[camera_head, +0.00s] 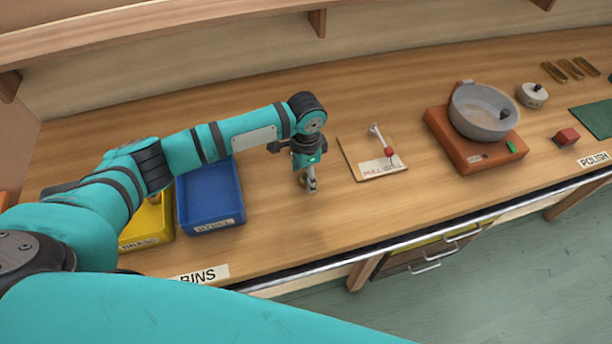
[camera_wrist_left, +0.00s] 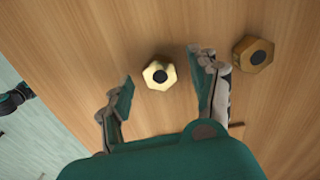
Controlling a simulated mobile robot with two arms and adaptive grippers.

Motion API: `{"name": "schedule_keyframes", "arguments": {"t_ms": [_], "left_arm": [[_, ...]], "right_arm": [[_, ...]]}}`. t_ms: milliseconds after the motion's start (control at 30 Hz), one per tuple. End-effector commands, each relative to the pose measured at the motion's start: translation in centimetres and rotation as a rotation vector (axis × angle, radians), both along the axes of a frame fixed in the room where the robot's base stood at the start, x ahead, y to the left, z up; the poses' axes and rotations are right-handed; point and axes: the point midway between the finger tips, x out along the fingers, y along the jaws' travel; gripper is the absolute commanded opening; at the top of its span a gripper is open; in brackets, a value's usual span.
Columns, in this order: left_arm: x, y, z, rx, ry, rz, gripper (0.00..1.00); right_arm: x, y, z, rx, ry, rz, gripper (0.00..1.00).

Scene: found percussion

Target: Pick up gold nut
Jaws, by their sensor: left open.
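A bright gold hexagonal nut (camera_wrist_left: 159,73) with a dark hole lies flat on the wooden bench in the left wrist view. A darker, bronze-brown nut (camera_wrist_left: 253,53) lies to its right, outside the fingers. My left gripper (camera_head: 311,187) points down at the bench between the blue bin and the small board. In the left wrist view its open fingers (camera_wrist_left: 161,66) appear on either side of the gold nut, which looks untouched. The exact height above the nut is unclear. Neither nut can be made out in the head view. My right gripper is not seen.
A blue bin (camera_head: 240,196) and a yellow bin (camera_head: 147,243) stand left of the gripper. A small board (camera_head: 350,152) with a red-tipped stick is at right.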

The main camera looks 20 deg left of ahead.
Motion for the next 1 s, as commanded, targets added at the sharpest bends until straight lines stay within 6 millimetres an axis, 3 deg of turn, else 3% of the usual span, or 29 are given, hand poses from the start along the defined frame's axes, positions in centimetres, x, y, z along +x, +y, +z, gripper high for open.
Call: {"name": "schedule_keyframes", "arguments": {"t_ms": [300,767,1000], "left_arm": [[0.00,-0.03,-0.68,-0.001,-0.001,-0.001,0.60],[0.01,0.00,-0.63,0.000,-0.001,-0.001,0.00],[0.05,-0.01,-0.58,-0.001,-0.002,-0.001,0.00]], "right_arm": [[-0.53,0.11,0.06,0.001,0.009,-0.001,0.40],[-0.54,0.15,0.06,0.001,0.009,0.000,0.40],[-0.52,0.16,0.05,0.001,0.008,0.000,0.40]]}}
